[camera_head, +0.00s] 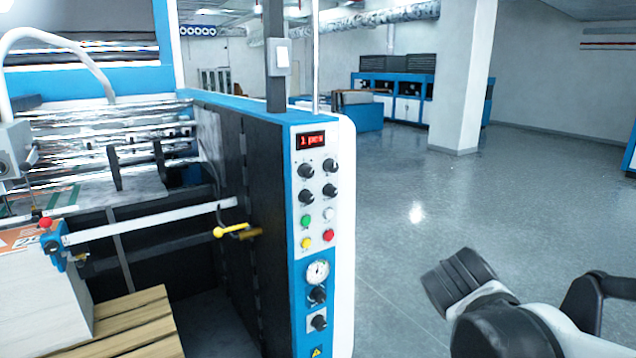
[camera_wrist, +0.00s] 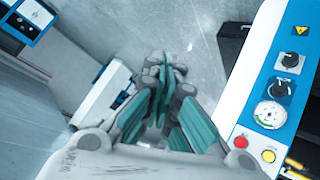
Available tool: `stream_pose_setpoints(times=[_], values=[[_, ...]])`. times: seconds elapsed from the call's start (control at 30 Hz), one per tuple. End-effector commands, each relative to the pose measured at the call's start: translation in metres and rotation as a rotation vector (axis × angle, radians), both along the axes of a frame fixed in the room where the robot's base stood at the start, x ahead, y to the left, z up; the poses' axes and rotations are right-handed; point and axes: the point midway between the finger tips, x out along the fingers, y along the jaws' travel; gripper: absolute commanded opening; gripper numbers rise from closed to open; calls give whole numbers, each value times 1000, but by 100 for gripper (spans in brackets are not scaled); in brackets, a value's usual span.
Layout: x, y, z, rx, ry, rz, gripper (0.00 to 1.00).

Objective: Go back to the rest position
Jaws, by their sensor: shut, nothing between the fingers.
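My gripper (camera_wrist: 163,72) shows in the wrist view with its grey-green fingers, shut and empty. It touches nothing that I can see. Below and beyond it in that view is floor, with the machine's control panel (camera_wrist: 285,85) to its right. In the head view my arm shows at the lower right, right of the control panel (camera_head: 317,190) and apart from it; the fingers cannot be made out there.
The laminating machine (camera_head: 235,115) fills the left, with a yellow-handled lever (camera_head: 231,231), a paper stack (camera_head: 40,300) and a wooden pallet (camera_head: 130,325). A white pillar (camera_head: 465,80) and blue cabinets (camera_head: 405,105) stand behind. The grey floor (camera_head: 530,190) at right is open.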

Motion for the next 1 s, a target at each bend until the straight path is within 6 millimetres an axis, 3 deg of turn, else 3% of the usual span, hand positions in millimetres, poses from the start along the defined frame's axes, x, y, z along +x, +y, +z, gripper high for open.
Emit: stream_pose_setpoints(times=[0.03,0.2,0.43,0.63,1.0], values=[[-19,1,-8,37,24,4,0],[-74,17,-34,176,106,41,0],[-130,46,-60,340,171,107,0],[-149,60,-68,402,188,137,0],[-150,61,-68,406,189,141,0]])
